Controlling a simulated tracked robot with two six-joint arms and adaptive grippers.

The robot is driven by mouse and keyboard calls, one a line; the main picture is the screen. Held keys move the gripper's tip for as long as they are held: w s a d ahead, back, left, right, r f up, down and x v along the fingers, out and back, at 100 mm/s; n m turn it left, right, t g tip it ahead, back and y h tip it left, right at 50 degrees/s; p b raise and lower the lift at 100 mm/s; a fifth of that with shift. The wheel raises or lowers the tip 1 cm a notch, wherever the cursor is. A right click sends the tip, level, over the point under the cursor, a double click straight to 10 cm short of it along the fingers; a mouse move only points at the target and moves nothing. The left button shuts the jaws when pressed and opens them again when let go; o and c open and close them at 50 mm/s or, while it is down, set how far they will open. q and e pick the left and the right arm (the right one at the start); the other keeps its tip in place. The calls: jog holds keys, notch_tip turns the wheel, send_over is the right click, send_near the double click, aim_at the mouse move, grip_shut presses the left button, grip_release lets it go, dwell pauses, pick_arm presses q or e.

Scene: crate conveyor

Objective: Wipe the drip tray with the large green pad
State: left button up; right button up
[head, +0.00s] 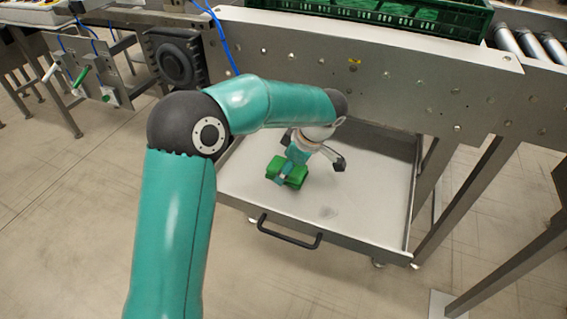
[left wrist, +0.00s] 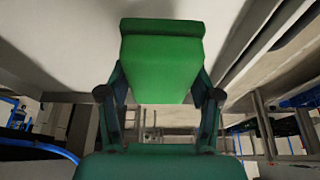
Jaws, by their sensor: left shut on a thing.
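The drip tray (head: 370,215) is a pale metal tray with a black handle on its front edge, pulled out below the conveyor frame. A small dark smudge (head: 327,212) marks its floor near the front. My left gripper (head: 285,174) reaches down over the left middle of the tray and is shut on the large green pad (head: 296,172). In the left wrist view the green pad (left wrist: 162,65) sits between the two fingers. I cannot tell whether the pad touches the tray floor. My right gripper is not in view.
The conveyor frame (head: 430,85) runs above the tray's back, with a green crate (head: 400,15) and rollers (head: 530,42) on top. A grey leg (head: 470,185) stands right of the tray. Blue hoses (head: 222,38) hang at the left. The tray's front right is clear.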

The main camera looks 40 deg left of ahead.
pick_arm(q)
jog(key=shift+r+p, duration=0.8)
jog(key=shift+r, duration=0.9)
